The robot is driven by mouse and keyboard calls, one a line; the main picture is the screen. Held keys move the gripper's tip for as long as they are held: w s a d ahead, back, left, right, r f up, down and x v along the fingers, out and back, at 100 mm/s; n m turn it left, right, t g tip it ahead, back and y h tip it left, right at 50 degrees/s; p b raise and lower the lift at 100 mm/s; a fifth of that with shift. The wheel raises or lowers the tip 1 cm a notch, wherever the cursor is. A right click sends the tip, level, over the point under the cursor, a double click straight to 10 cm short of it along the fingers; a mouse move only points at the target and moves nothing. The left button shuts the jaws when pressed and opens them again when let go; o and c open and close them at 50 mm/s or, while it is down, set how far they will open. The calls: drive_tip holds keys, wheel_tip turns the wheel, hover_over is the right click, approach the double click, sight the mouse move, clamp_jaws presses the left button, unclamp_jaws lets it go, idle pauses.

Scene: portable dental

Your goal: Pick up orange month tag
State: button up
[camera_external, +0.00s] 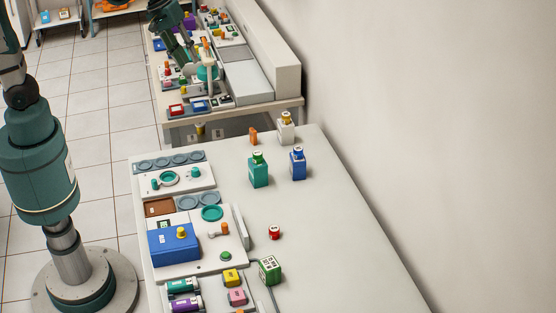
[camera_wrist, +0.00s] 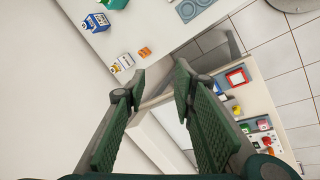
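The orange month tag (camera_external: 253,136) is a small orange piece on the white table (camera_external: 330,230), near its far edge. The tag is clear of both fingers.
A green bottle (camera_external: 258,170) and a blue bottle (camera_external: 298,163) stand close in front of the tag. Trays and a blue box (camera_external: 174,243) line the table's left side. A second bench (camera_external: 255,80) lies beyond a gap. The table's right side is clear.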

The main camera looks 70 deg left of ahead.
drive_tip(key=w+d+f+n+g+h+b, duration=0.15)
drive_tip(key=w+f+n, duration=0.35)
drive_tip(key=w+f, duration=0.55)
drive_tip(key=n+g+b, duration=0.2)
drive_tip(key=n, duration=0.3)
approach(252, 129)
wheel_tip(252, 129, down, 3)
drive_tip(key=shift+w+d+f+h, duration=0.15)
drive_tip(key=shift+d+f+h, duration=0.2)
drive_tip(key=shift+f, duration=0.05)
drive_tip(key=shift+b+x, duration=0.35)
drive_tip(key=shift+x, duration=0.95)
drive_tip(key=shift+b+x, duration=0.45)
drive_tip(key=shift+x, duration=2.2)
clamp_jaws()
